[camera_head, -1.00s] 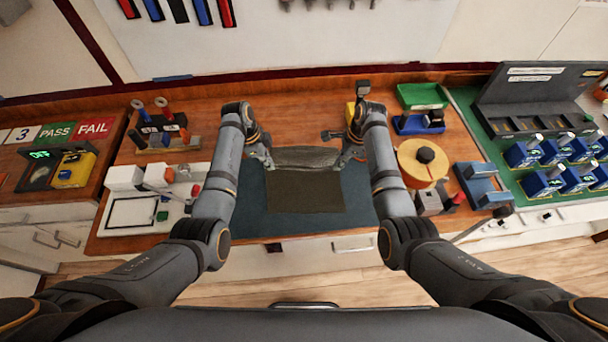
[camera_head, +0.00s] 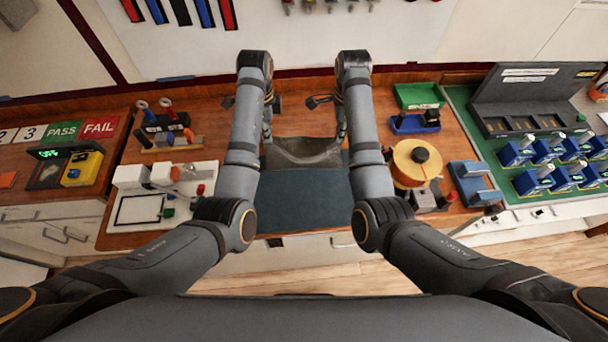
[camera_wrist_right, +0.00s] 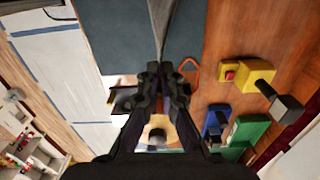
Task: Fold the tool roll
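The tool roll (camera_head: 303,152) is a grey cloth at the back of a blue-grey mat (camera_head: 305,205) in the head view. It sags between my two grippers. My left gripper (camera_head: 267,136) is at its left back corner and appears shut on it, though the arm partly hides the fingers. My right gripper (camera_head: 341,134) is at its right back corner. In the right wrist view my right gripper (camera_wrist_right: 161,72) is shut on the cloth's edge (camera_wrist_right: 160,22), which shows as a thin grey strip running away from the fingertips.
A white fixture (camera_head: 150,197) stands left of the mat. An orange spool (camera_head: 415,162), a blue cradle (camera_head: 474,183), a blue tray (camera_head: 411,124) and a green bin (camera_head: 418,96) stand right. Wood tabletop (camera_head: 300,112) behind the cloth is mostly clear.

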